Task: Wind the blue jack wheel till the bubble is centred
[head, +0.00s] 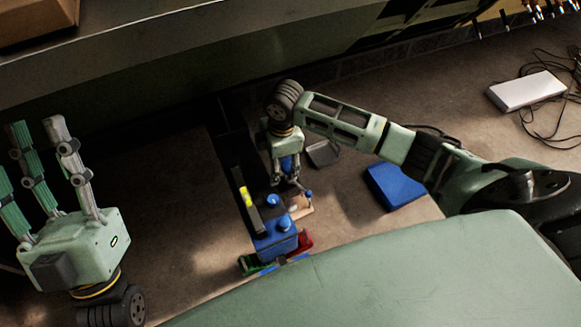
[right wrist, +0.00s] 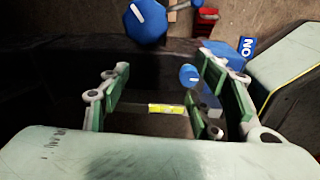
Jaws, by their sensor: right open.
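My right gripper (head: 287,182) reaches down over the work at the middle of the head view. Its fingers stand apart at both sides of the right wrist view (right wrist: 165,88), with no object clearly held. A blue knob with a white mark (right wrist: 145,22) is at the top of that view, beyond the fingers. A smaller blue knob (right wrist: 188,75) shows between the fingers. I cannot tell which knob is the jack wheel. A yellow bubble vial (head: 246,196) sits on a dark bar; it also shows in the wrist view (right wrist: 166,109), its bubble too small to read. My left gripper (head: 50,175) is open and empty.
A blue block (head: 276,244) with knobs stands below the right gripper, with red (head: 301,244) and green (head: 250,264) pieces beside it. A pale green panel (head: 400,275) fills the front. A blue box (head: 394,186) and a white box (head: 526,90) lie right.

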